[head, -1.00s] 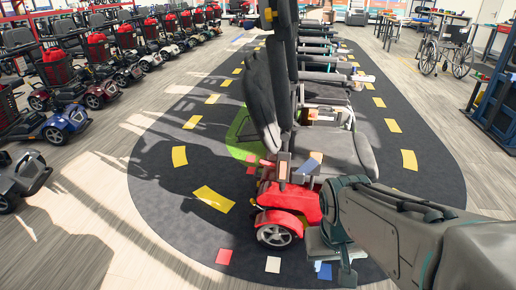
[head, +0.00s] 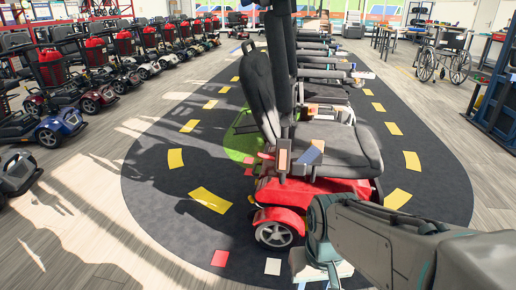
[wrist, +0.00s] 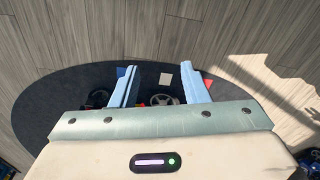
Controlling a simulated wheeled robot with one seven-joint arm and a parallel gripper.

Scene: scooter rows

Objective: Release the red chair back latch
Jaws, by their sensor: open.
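The red scooter (head: 272,191) with a black chair stands at the centre of the head view. Its chair back (head: 260,90) is upright and leans slightly, and its seat cushion (head: 345,146) faces right. A tan block (head: 283,155) and a striped piece (head: 310,152) show near where back and seat meet. I cannot make out which part is the latch. My gripper (head: 325,268) is low in front of the scooter, apart from the chair back and below the seat. In the wrist view, its two blue fingers (wrist: 166,78) are apart, with only floor and wheels visible between them.
A dark oval mat (head: 155,205) with yellow marks lies under the scooter. More seats stand in line behind it. A wheelchair (head: 443,52) and blue rack (head: 498,105) are at right. The mat left of the scooter is clear.

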